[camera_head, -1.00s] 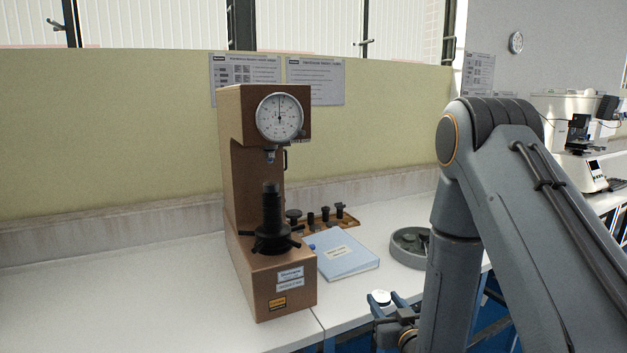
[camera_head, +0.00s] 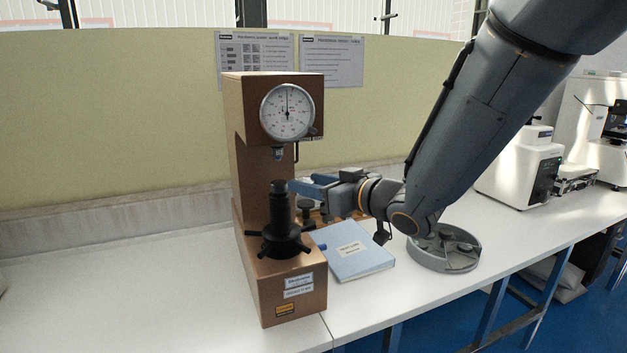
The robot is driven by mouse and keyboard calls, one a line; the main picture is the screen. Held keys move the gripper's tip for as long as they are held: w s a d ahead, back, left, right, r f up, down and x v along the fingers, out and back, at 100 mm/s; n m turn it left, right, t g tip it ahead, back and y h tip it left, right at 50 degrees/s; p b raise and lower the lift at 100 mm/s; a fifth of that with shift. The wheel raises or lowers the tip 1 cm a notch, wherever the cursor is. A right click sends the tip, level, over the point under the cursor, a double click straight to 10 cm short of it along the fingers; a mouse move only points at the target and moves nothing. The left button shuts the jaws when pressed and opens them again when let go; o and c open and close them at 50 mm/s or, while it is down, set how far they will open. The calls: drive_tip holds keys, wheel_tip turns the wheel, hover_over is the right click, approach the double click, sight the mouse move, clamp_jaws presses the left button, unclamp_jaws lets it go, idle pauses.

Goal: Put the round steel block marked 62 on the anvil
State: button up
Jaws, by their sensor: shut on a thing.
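The anvil (camera_head: 278,187) is the dark top of the black screw column on the brown hardness tester (camera_head: 252,100). It stands below the tester's indenter (camera_head: 278,153), with a clear gap between. My gripper (camera_head: 300,187) is just right of the anvil at about the height of its top, its blue fingers pointing left. It is shut on the round steel block. The block is hardly visible now, hidden at the fingers, and its marking cannot be read. I cannot tell whether the fingertips are in front of the anvil or beside it.
A handwheel with spokes (camera_head: 281,243) surrounds the column's base. A blue notebook (camera_head: 352,250) lies right of the tester. A round grey divided tray (camera_head: 444,250) stands on the bench below my arm. A wooden rack behind the notebook is partly hidden. The bench left of the tester is clear.

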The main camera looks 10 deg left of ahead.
sight(303, 180)
drive_tip(key=shift+b+x, duration=0.75)
drive_tip(key=shift+x, duration=0.85)
drive_tip(key=shift+w+b+x, duration=0.2)
drive_tip(key=shift+b+x, duration=0.25)
drive_tip(key=shift+x, duration=2.8)
drive_tip(key=shift+d+r, duration=0.15)
drive_tip(key=shift+r, duration=0.05)
drive_tip(key=shift+s, duration=0.1)
drive_tip(key=shift+f, duration=0.15)
drive_tip(key=o, duration=1.5)
drive_tip(key=shift+c, duration=0.2)
drive_tip(key=shift+f, duration=0.1)
drive_tip(key=shift+c, duration=1.1)
drive_tip(key=shift+d, duration=0.15)
